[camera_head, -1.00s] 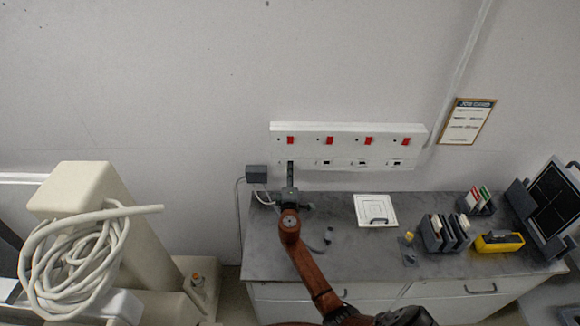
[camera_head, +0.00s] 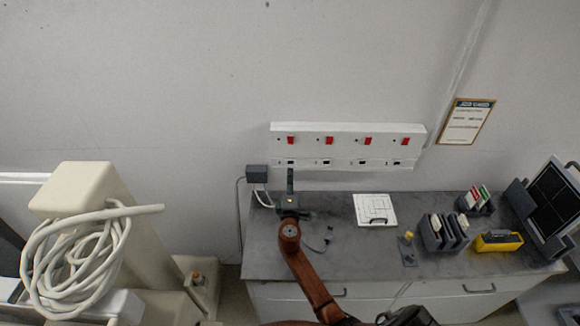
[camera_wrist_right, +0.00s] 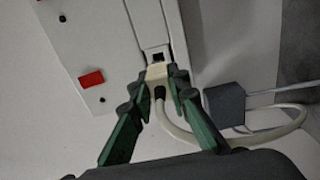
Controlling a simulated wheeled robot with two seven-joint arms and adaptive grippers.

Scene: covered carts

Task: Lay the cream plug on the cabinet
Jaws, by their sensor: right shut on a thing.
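My right gripper (camera_head: 290,180) is in front of the left end of the white socket strip on the wall, above the cabinet's back edge. The right wrist view shows this gripper (camera_wrist_right: 163,92) shut on the cream plug (camera_wrist_right: 157,74). The plug's nose points at a socket (camera_wrist_right: 155,55) with a dark opening, very close to it. The plug's cream cable (camera_wrist_right: 176,132) loops down from it. The cabinet (camera_head: 345,262) has a dark grey top and white front. The plug is hidden by my gripper in the head view. My left gripper is not in view.
A grey box (camera_head: 257,172) is on the wall left of the strip (camera_head: 347,128). On the cabinet are a white square panel (camera_head: 375,210), a yellow-topped piece (camera_head: 407,250), grey card holders (camera_head: 444,234), a yellow device (camera_head: 498,241) and a dark screen (camera_head: 553,197). The top's front left is clear.

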